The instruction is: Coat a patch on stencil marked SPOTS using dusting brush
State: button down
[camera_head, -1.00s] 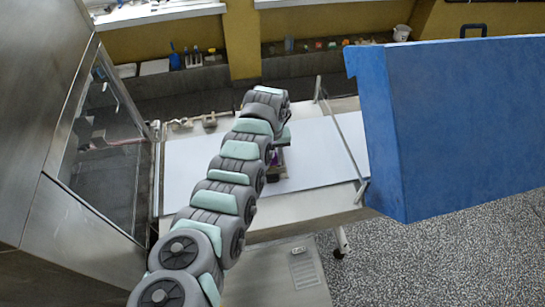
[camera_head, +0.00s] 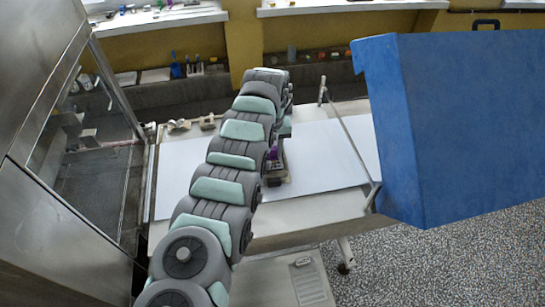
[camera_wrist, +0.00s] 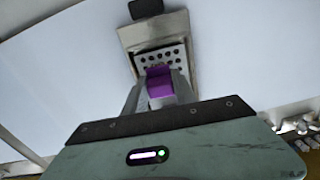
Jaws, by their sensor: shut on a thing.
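My gripper (camera_wrist: 158,92) is shut on the purple handle of the dusting brush (camera_wrist: 160,78), seen between the two fingers in the wrist view. The brush's bristles are hidden. Just beyond it is a metal stencil plate (camera_wrist: 143,37) with a grid of round holes and a black tab at its far end. The brush overlaps the near holes in this view; I cannot tell if it touches the plate. No lettering is readable. In the head view, a bit of purple (camera_head: 273,154) shows beside my arm, above the partly hidden plate (camera_head: 276,178).
The plate lies on a long white belt (camera_head: 330,150) with bare room on both sides. A thin metal bar (camera_head: 347,130) crosses at the right. A large blue box (camera_head: 465,125) stands at right, and a steel machine with a clear panel (camera_head: 95,165) at left.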

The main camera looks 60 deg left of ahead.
jog(key=shift+w+a+f+b, duration=0.15)
jog(key=shift+b, duration=0.6)
jog(key=shift+a+r+b, duration=0.1)
jog(key=shift+r+b, duration=0.15)
jog(key=shift+b, duration=0.15)
jog(key=shift+s+r+p, duration=0.1)
jog(key=shift+s+p, duration=0.1)
jog(key=shift+p, duration=0.6)
jog(key=shift+s+a+p, duration=0.1)
jog(key=shift+s+p, duration=0.15)
jog(key=shift+p, duration=0.4)
jog(key=shift+p, duration=0.35)
jog(key=d+p, duration=0.1)
jog(key=p, duration=0.5)
jog(key=shift+s+d, duration=0.2)
jog(key=shift+d+p, duration=0.3)
jog(key=shift+p, duration=0.85)
jog(key=shift+s+d+p, duration=0.1)
jog(key=shift+d+p, duration=0.05)
jog(key=shift+p, duration=0.25)
jog(key=d+p, duration=0.1)
jog(key=p, duration=0.2)
jog(key=shift+s+d, duration=0.1)
jog(key=shift+s, duration=0.1)
